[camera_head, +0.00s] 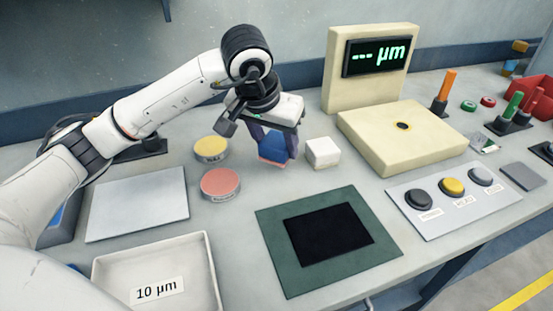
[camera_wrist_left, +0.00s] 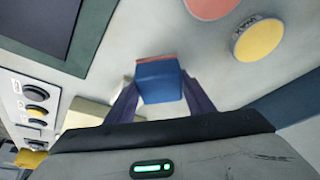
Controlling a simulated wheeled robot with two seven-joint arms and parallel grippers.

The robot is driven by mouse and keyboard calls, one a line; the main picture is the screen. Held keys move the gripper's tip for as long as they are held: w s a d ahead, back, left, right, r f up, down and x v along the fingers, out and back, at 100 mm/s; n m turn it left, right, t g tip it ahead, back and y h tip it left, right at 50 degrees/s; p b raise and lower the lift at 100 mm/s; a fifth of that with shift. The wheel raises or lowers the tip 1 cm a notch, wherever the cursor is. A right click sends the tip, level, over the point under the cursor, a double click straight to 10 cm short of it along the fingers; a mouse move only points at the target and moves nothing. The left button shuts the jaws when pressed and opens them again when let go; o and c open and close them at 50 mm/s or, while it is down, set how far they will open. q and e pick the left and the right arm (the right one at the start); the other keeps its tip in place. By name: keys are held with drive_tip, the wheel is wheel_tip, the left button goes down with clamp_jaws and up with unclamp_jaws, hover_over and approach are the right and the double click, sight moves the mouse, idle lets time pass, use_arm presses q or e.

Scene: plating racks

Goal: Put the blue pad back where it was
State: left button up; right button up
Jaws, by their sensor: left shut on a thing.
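The blue pad (camera_head: 273,147) is a small blue block with a reddish edge. It also shows in the left wrist view (camera_wrist_left: 160,82), between the two dark fingers. My left gripper (camera_head: 275,154) is shut on it, just left of a white block (camera_head: 323,153) and behind the green mat. I cannot tell whether the pad touches the table. The fingers hide part of the pad. My right gripper is not in view.
A yellow disc (camera_head: 211,149) and a red disc (camera_head: 221,184) lie left of the gripper. The green mat with a black centre (camera_head: 274,238) lies in front. A cream gauge (camera_head: 398,150) stands right, a button panel (camera_head: 430,224) nearer. A white tray (camera_head: 207,270) is front left.

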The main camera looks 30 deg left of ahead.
sight(276, 157)
use_arm(q)
drive_tip(key=shift+f, duration=2.05)
drive_tip(key=shift+f, duration=0.2)
drive_tip(key=o, duration=1)
drive_tip(key=shift+s+r, duration=0.1)
drive_tip(key=shift+r, duration=0.35)
drive_tip(key=v, duration=1.1)
drive_tip(key=shift+s+r, duration=0.1)
drive_tip(key=shift+r, duration=0.15)
